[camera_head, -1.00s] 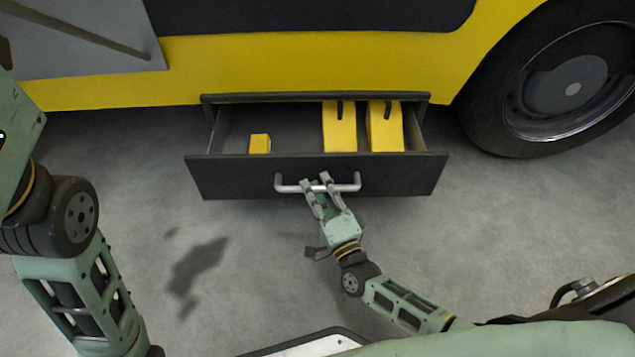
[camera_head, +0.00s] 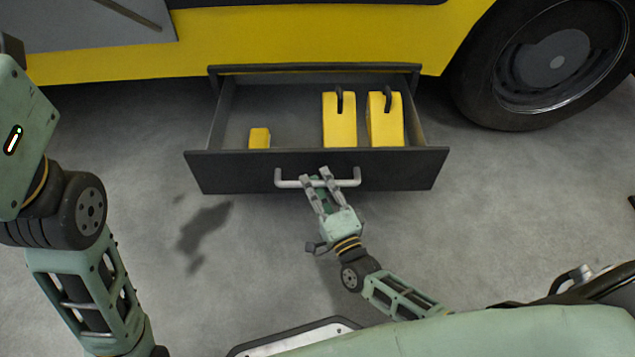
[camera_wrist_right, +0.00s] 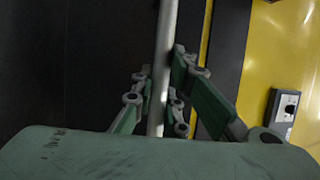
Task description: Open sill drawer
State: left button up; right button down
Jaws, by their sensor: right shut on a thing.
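The sill drawer (camera_head: 228,172) is a dark box under the yellow vehicle sill, pulled well out, with its inside showing. Its silver bar handle (camera_head: 290,183) is on the front panel. My right gripper (camera_head: 318,177) is shut on the handle near its middle. In the right wrist view the handle (camera_wrist_right: 165,60) runs between the fingers (camera_wrist_right: 160,88). Two yellow wedge blocks with dark grips, one left (camera_head: 340,120) and one right (camera_head: 385,122), and a smaller yellow block (camera_head: 259,138) lie in the drawer. My left arm shows at the left; its gripper is out of frame.
The yellow vehicle side (camera_head: 300,42) spans the back. A large black wheel (camera_head: 545,65) stands right of the drawer. The grey floor (camera_head: 240,270) in front of and left of the drawer is clear.

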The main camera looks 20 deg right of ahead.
jog(key=shift+f, duration=0.15)
jog(key=c, duration=1.7)
grip_release()
jog(key=shift+c, duration=0.2)
